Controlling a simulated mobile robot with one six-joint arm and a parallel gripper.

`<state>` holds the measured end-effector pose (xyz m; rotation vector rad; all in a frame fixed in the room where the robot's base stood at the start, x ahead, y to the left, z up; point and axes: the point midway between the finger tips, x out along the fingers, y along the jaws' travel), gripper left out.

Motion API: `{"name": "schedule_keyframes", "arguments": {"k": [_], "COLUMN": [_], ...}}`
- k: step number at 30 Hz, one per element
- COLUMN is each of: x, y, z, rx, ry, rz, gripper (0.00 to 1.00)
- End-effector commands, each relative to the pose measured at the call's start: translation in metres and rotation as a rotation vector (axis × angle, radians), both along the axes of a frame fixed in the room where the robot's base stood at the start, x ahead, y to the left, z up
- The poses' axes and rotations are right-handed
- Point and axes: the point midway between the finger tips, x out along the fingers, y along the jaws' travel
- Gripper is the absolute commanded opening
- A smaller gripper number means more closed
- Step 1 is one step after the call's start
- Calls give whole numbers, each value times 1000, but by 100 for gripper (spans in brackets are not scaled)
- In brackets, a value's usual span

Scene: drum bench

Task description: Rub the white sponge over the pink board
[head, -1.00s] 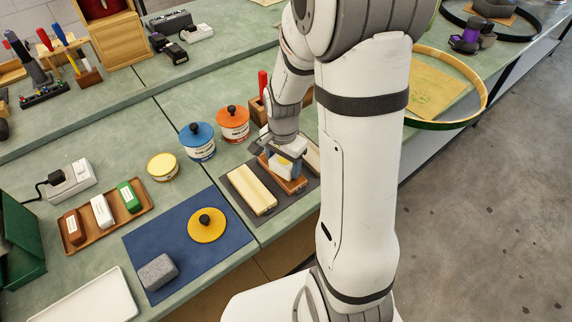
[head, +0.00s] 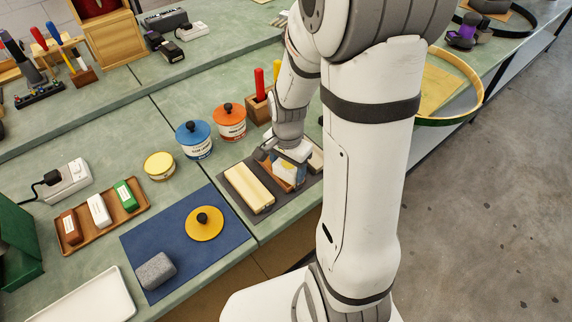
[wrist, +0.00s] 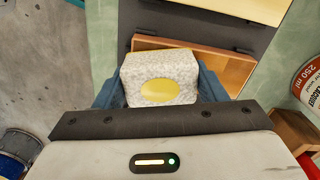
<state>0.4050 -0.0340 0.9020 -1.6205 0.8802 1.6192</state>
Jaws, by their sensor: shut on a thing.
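My gripper (wrist: 150,92) is shut on a pale, speckled white sponge (wrist: 165,70) with a yellow oval on its face. Blue fingers lie on both sides of it. In the head view my gripper (head: 287,168) is over a reddish-brown to orange board (head: 288,186), the nearest match to the pink board. This board (wrist: 235,68) extends beyond the sponge in the wrist view. The sponge hides part of it, and I cannot tell whether they touch.
A dark mat (head: 236,204) lies under the boards, with a pale yellow board (head: 249,188) to the left. Blue and orange lidded tins (head: 194,140) (head: 230,122) stand behind. A blue mat (head: 170,235) holds a grey block (head: 155,271) and a yellow disc (head: 204,224).

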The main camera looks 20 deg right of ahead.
Motion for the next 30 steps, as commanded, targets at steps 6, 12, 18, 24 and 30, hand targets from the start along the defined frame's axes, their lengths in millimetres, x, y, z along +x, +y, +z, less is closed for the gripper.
{"name": "schedule_keyframes", "arguments": {"k": [6, 12, 18, 24, 30], "x": [6, 6, 5, -6, -20], "y": [2, 2, 2, -2, -6], "z": [0, 0, 0, 0, 0], "rx": [0, 0, 0, 0, 0], "ry": [0, 0, 0, 0, 0], "rz": [1, 0, 0, -1, -1], "gripper": [43, 43, 43, 43, 43]}}
